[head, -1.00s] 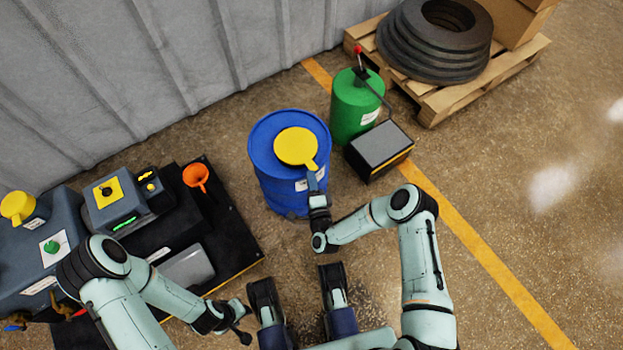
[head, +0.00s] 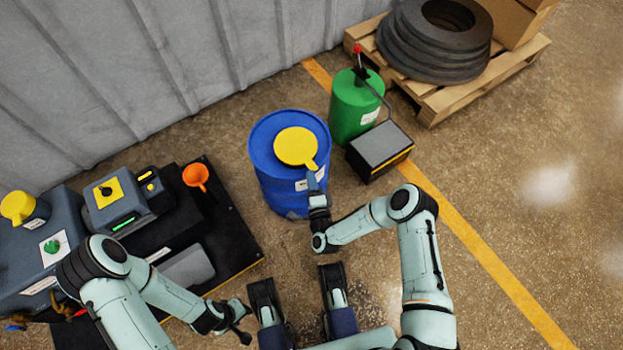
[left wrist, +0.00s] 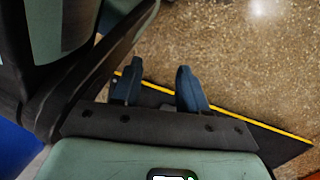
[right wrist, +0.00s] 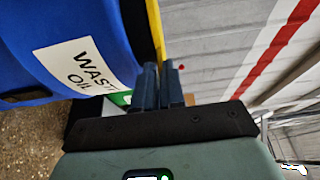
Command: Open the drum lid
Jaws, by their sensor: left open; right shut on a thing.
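The blue drum (head: 268,175) stands upright on the floor, with its yellow round lid (head: 294,145) lying on top. A short yellow tab sticks out from the lid toward me. My right gripper (head: 315,181) is at this tab and shut on it. In the right wrist view the fingers (right wrist: 160,85) are close together below the yellow lid edge (right wrist: 155,30), beside the drum's WASTE OIL label (right wrist: 78,62). My left gripper (head: 241,322) is low at the left, away from the drum. In the left wrist view its fingers (left wrist: 158,88) are apart with nothing between them.
A green canister (head: 352,108) and a dark box (head: 378,150) stand right of the drum. A pallet (head: 460,100) with black rings is behind them. At left is dark machinery (head: 122,205) with an orange funnel (head: 196,176). A grey wall (head: 170,60) is behind. Floor at right is clear.

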